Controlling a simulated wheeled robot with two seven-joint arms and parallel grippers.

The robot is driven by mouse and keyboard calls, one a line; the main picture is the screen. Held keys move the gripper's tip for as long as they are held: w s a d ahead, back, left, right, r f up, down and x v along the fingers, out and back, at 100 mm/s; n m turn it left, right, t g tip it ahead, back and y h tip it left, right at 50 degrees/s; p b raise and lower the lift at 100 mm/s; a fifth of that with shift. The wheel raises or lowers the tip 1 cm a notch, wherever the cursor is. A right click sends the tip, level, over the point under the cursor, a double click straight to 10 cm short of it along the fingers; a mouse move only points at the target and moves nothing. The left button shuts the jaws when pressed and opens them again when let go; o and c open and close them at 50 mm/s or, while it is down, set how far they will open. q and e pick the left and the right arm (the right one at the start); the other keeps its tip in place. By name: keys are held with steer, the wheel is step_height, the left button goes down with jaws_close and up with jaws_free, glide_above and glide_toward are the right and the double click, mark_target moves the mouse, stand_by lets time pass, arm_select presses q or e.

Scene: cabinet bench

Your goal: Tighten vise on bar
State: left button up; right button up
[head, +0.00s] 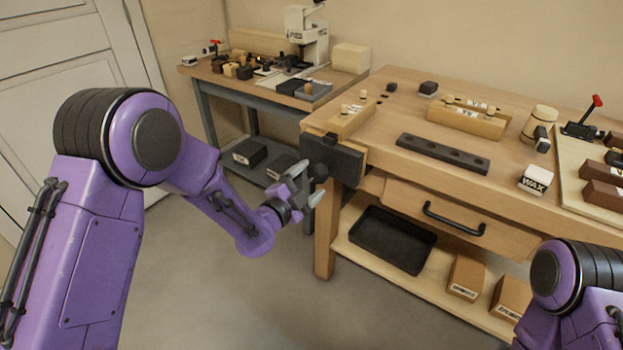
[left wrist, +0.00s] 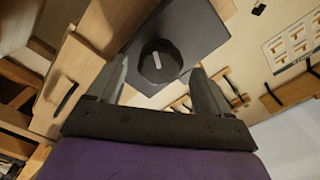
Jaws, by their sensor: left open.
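The vise (head: 333,160) is a dark block on the front left corner of the wooden bench. In the left wrist view its dark face (left wrist: 195,35) carries a round black hub (left wrist: 159,62) with a light mark. My left gripper (head: 310,182) is open in front of the vise. In the left wrist view its two fingers (left wrist: 160,72) stand on either side of the hub; I cannot tell whether they touch it. I cannot make out a bar between the jaws. A dark bar with several holes (head: 442,153) lies on the bench top. My right gripper is out of view.
A drawer with a black handle (head: 454,219) is under the bench top. A black tray (head: 392,240) and boxes (head: 466,277) stand on the shelf below. A WAX block (head: 536,179) is near the front edge. Open floor lies left of the bench.

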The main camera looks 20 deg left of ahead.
arm_select(q)
steer(key=shift+b+v, duration=0.35)
steer(key=shift+v, duration=2.1)
steer(key=s+a+f+n+g+y+p, duration=0.2)
steer(key=s+a+f+n+g+y, duration=0.15)
steer(key=s+f+n, duration=0.45)
steer(key=s+a+f+n+g+y+p, duration=0.3)
steer(key=s+a+f+n+y, duration=0.15)
steer(key=f+n, duration=0.4)
steer(key=s+a+f+n+g+p, duration=0.1)
steer(key=s+g, duration=0.1)
steer(key=s, duration=0.5)
steer(key=s+a+f+n+g+y+p, duration=0.1)
steer(key=s+a+f+n+g+p, duration=0.1)
steer(key=s, duration=0.6)
steer(key=s+a+f+n+g+p, duration=0.1)
steer(key=s+n+g+p, duration=0.1)
steer(key=s, duration=0.5)
steer(key=shift+s+a+f+g+y, duration=0.3)
steer(key=shift+s+a+g, duration=0.1)
steer(key=shift+g, duration=0.25)
